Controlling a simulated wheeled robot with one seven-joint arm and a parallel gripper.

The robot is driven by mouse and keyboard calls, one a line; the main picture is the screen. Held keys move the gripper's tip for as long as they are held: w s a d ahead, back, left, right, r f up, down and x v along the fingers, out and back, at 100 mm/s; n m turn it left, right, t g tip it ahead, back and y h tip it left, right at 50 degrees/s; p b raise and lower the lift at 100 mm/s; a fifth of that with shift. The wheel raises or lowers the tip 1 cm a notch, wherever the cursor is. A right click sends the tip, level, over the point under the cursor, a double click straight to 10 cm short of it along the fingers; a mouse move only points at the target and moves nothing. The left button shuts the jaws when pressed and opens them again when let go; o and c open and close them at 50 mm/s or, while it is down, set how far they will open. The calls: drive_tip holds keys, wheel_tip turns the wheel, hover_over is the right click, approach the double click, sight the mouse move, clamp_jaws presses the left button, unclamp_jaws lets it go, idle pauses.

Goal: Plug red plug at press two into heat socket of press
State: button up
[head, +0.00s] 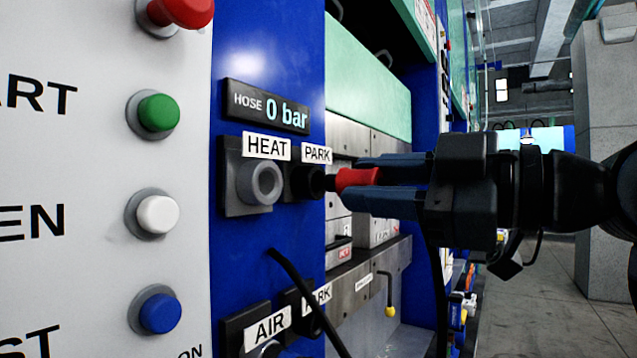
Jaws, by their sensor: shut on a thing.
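The red plug (356,180) is held between the two dark blue fingers of my gripper (372,188). My gripper comes in from the right and is shut on the plug. The plug's dark tip points left toward the black PARK socket (307,183); whether the tip is inside that socket or just in front of it I cannot tell. The grey round HEAT socket (262,183) sits left of the PARK socket on the blue press panel (262,232) and looks empty.
Left is a grey panel with red, green (158,113), white and blue buttons. A display (268,107) reads 0 bar. Open floor lies at right.

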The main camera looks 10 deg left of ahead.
drive_tip(key=shift+d, duration=0.15)
drive_tip(key=shift+b+v, duration=0.6)
drive_tip(key=shift+v, duration=1.25)
drive_tip(key=shift+r, duration=0.1)
